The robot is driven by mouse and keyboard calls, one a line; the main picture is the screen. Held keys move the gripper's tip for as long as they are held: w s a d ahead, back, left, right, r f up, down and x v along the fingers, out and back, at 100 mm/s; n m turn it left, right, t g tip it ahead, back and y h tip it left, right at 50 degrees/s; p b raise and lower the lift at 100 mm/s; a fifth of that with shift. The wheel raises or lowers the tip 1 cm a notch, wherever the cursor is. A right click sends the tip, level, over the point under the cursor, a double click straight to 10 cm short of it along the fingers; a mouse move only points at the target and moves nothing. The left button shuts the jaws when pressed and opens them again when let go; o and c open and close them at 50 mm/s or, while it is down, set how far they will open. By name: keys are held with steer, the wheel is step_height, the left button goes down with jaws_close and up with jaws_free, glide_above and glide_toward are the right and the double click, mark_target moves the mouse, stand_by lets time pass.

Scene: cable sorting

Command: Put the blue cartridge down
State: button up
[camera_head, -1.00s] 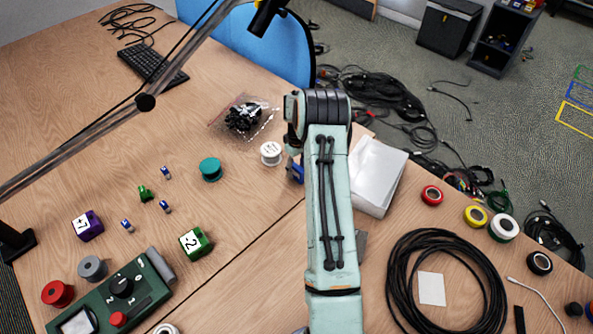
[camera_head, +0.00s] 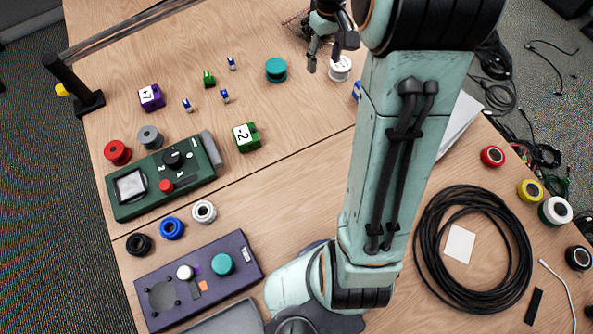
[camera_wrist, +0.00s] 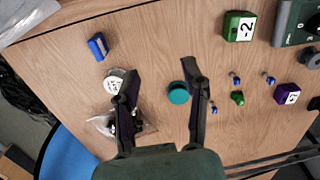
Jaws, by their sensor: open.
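The blue cartridge (camera_wrist: 97,46) lies on the wooden table in the wrist view, left of my gripper's fingers and apart from them. In the head view only a small part of the blue cartridge (camera_head: 357,90) shows at the left edge of my arm, which hides the rest. My gripper (camera_wrist: 160,72) is open and empty above the table. In the head view my gripper (camera_head: 325,55) is near the top, up and left of the cartridge.
A white spool (camera_head: 340,68) stands close by the gripper, with a teal spool (camera_head: 276,70) to its left. A clear bag (camera_wrist: 103,124) lies by the white spool. A green -2 cube (camera_head: 246,138) and a green control box (camera_head: 140,187) are further left. Bare table lies between.

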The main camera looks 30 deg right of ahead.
steer(key=s+a+r, duration=0.1)
steer(key=s+a, duration=1.6)
steer(key=s, duration=0.3)
steer(key=shift+s+a+r+n+y, duration=0.2)
steer(key=shift+s+r+n+y, duration=0.1)
steer(key=shift+s+r+y, duration=0.1)
stand_by(4.1)
